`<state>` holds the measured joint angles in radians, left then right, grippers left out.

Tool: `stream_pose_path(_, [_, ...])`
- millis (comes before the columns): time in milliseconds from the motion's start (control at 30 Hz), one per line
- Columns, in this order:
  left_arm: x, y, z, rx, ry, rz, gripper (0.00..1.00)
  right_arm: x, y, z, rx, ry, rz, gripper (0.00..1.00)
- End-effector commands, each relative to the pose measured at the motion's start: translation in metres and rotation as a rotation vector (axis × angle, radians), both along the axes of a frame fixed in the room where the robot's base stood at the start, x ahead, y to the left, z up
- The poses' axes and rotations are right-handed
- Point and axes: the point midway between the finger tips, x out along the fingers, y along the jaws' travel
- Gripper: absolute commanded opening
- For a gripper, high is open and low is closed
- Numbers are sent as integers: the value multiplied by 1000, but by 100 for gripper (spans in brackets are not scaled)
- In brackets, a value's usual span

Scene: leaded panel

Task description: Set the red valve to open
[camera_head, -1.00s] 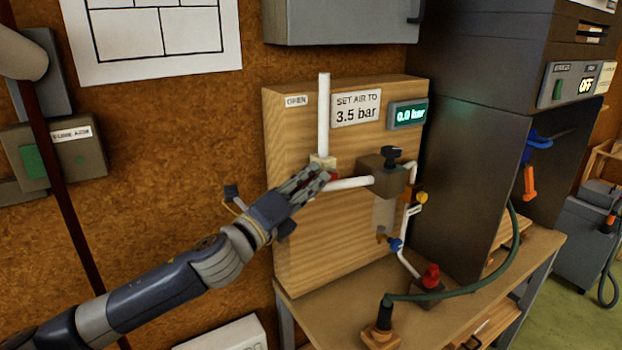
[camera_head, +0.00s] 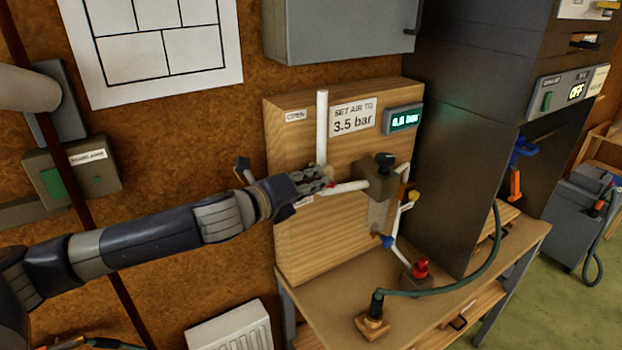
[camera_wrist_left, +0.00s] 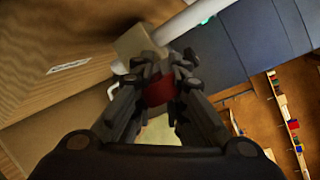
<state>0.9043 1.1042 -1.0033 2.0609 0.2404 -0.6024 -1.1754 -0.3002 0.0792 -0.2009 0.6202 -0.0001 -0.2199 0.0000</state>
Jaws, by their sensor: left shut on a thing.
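The red valve is mostly hidden by my left gripper (camera_head: 316,182) in the head view; a sliver of red shows at the fingertips. In the left wrist view the red valve handle (camera_wrist_left: 158,90) sits between the fingers of my left gripper (camera_wrist_left: 160,85), which are shut on it. The valve is on the white pipe (camera_head: 322,125) on the wooden board (camera_head: 290,150). An OPEN label (camera_head: 296,116) is at the board's upper left. The gauge (camera_head: 403,119) reads 0.0 bar. My right gripper is not in view.
A brown regulator block with a black knob (camera_head: 384,160) is right of the valve. A blue-handled fitting (camera_head: 387,241) and a red knob (camera_head: 420,268) sit lower down. A green hose (camera_head: 460,283) crosses the bench (camera_head: 330,275). A dark cabinet (camera_head: 450,180) stands at the right.

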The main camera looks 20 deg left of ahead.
Motion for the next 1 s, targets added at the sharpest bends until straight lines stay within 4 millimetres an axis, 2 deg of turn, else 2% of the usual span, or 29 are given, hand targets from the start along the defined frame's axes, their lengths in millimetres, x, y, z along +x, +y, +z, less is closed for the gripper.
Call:
stream_pose_path(433, [4, -3, 8, 98, 124, 0, 0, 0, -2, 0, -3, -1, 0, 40])
stream_pose_path(1000, [4, -3, 8, 113, 145, 0, 0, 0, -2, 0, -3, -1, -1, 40])
